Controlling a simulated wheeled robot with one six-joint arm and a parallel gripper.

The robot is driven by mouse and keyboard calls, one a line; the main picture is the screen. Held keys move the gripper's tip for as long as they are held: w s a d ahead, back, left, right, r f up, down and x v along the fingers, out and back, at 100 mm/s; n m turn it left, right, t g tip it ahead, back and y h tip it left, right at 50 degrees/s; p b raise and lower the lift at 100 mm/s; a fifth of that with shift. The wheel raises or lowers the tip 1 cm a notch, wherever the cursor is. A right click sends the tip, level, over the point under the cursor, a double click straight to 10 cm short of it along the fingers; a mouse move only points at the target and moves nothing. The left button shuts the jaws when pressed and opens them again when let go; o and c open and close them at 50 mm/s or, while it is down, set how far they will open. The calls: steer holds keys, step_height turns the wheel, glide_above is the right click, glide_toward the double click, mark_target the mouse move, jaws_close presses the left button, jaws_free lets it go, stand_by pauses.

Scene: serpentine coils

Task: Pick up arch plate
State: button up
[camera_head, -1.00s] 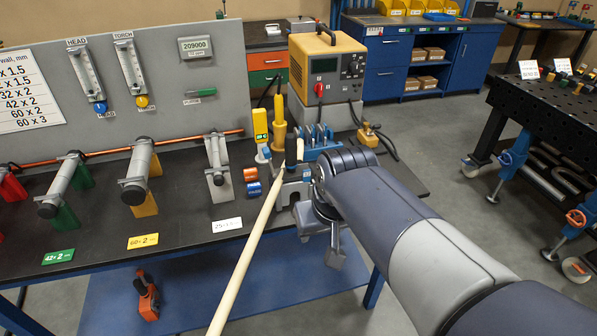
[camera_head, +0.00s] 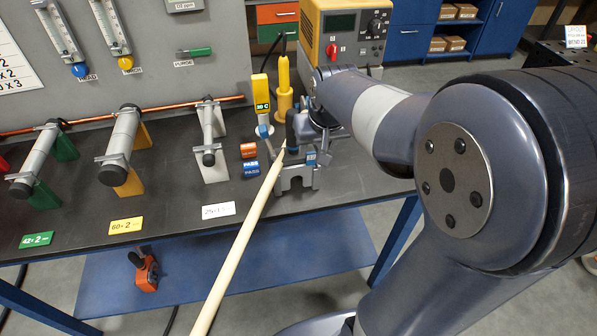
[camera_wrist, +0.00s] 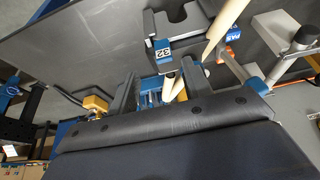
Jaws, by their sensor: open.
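My gripper (camera_wrist: 160,78) is open in the wrist view, with dark fingers apart. Blue upright pieces (camera_wrist: 150,92) show in the gap between them. I cannot tell whether one is the arch plate, or whether the fingers touch them. Just beyond is a grey block with a rounded notch (camera_wrist: 182,30) and a blue "32" label. In the head view a grey notched block (camera_head: 296,180) stands near the bench's front edge. My arm hides most of the gripper and the blue pieces there.
A pale rod (camera_head: 245,232) slants across the head view, its far end near the notched block. A yellow post (camera_head: 283,90), a yellow-tagged tool (camera_head: 261,98) and a yellow power unit (camera_head: 345,35) stand close by.

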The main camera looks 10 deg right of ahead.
mark_target(311, 153)
steer(key=shift+w+a+p+x, duration=0.1)
steer(key=shift+a+p+x, duration=0.1)
steer(key=shift+x, duration=1)
steer(key=shift+w+a+p+x, duration=0.1)
steer(key=shift+w+p+x, duration=0.1)
steer(key=shift+x, duration=1.05)
steer(key=shift+s+r, duration=0.1)
steer(key=shift+c, duration=0.6)
jaws_close()
